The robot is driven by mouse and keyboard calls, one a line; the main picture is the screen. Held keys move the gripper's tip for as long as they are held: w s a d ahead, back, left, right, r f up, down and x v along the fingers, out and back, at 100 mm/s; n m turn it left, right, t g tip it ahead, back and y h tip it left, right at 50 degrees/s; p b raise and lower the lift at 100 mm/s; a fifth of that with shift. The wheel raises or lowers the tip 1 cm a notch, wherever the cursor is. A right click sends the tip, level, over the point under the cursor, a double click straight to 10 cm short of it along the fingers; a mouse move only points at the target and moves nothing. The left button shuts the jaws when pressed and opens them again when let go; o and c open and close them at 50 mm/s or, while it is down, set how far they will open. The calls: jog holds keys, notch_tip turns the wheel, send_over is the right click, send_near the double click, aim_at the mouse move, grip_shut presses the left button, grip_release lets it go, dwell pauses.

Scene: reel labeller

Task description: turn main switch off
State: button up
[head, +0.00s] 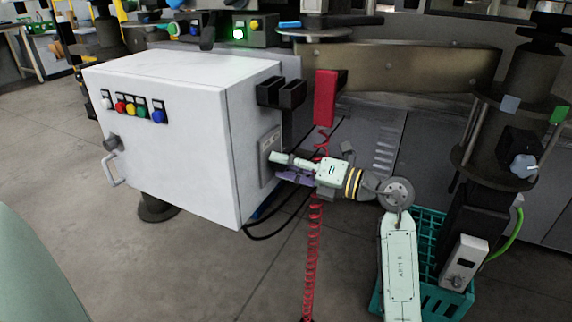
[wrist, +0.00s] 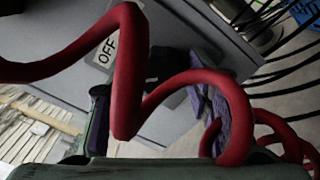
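The main switch shows in the wrist view as a black handle (wrist: 158,66) beside a white label reading OFF (wrist: 107,50). It is partly hidden by a red coiled cable. In the head view its grey plate (head: 267,152) is on the right side of the white cabinet (head: 170,125). My gripper (head: 277,166) is at this plate, coming from the right. Its purple-padded fingers are apart, one on each side of the handle in the wrist view (wrist: 148,95). I cannot tell whether they touch it. The handle's exact angle is unclear.
The red coiled cable (head: 316,220) hangs by my gripper and crosses close before the wrist camera. A red box (head: 325,97) and black holders (head: 281,93) are above. Several coloured buttons (head: 131,108) sit on the cabinet front. A teal crate (head: 430,222) stands at lower right.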

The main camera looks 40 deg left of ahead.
jog(key=shift+o, duration=0.6)
jog(key=shift+d, duration=0.1)
jog(key=v, duration=1.2)
